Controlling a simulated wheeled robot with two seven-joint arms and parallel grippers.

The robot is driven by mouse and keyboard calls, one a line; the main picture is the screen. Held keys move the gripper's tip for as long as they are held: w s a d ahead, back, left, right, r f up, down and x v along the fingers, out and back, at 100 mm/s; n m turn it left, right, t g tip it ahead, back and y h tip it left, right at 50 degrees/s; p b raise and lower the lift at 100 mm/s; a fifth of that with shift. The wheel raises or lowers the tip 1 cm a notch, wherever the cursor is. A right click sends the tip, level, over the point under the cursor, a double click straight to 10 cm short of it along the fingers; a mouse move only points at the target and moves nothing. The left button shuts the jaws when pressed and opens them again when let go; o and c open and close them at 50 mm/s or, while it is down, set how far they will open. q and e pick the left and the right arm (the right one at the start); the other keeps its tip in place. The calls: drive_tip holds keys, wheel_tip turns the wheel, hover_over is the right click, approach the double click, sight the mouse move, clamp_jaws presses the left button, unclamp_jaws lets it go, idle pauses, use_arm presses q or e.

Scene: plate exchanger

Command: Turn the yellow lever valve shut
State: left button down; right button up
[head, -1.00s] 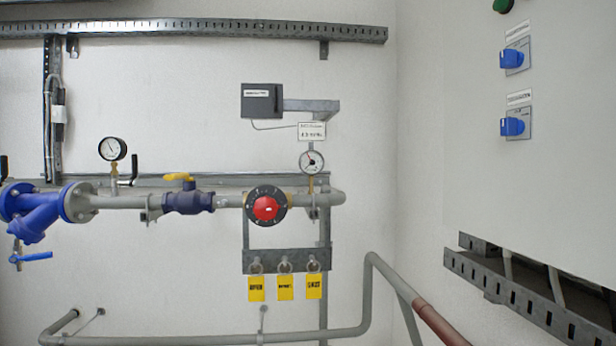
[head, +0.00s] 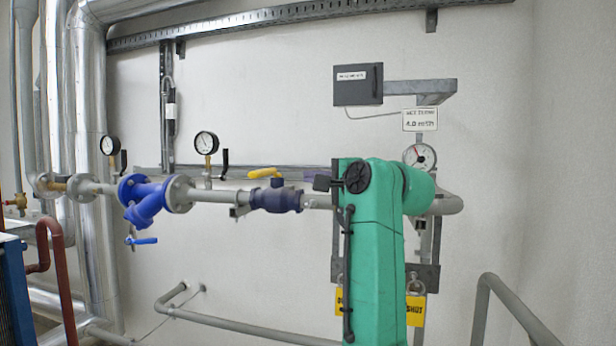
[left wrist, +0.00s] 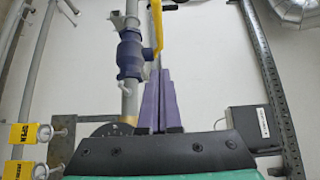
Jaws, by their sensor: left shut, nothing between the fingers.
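The yellow lever (head: 265,173) sits on top of a dark blue valve body (head: 276,200) in the grey wall pipe. It lies roughly along the pipe, its free end toward the left in the head view. In the left wrist view the lever (left wrist: 156,30) runs beside the valve body (left wrist: 130,55). My left gripper (left wrist: 160,72) has purple fingers, shut with nothing between them. In the head view my green left arm hides most of the gripper. My right gripper is not in view.
A blue strainer (head: 147,200) and a black-rimmed gauge (head: 206,143) stand left of the valve. A dark box (head: 358,84) hangs above on the wall. Yellow tags (left wrist: 25,133) hang beside the pipe. A lower grey pipe (head: 255,330) runs along the wall.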

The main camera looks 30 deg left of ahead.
sight(268, 174)
use_arm(q)
drive_tip(key=p+x, duration=0.1)
drive_tip(key=x, duration=0.2)
drive_tip(key=s+p+x, duration=0.1)
drive_tip(key=p+x, duration=0.1)
drive_tip(key=x, duration=0.2)
drive_tip(key=s+a+p+x, duration=0.1)
drive_tip(key=x, duration=0.2)
drive_tip(key=shift+a+r, duration=0.1)
drive_tip(key=shift+a, duration=0.1)
drive_tip(key=shift+s+a, duration=0.15)
drive_tip(key=shift+s+a+f+b, duration=0.3)
drive_tip(key=shift+a+b, duration=0.2)
drive_tip(key=shift+b, duration=0.25)
drive_tip(key=shift+r, duration=0.2)
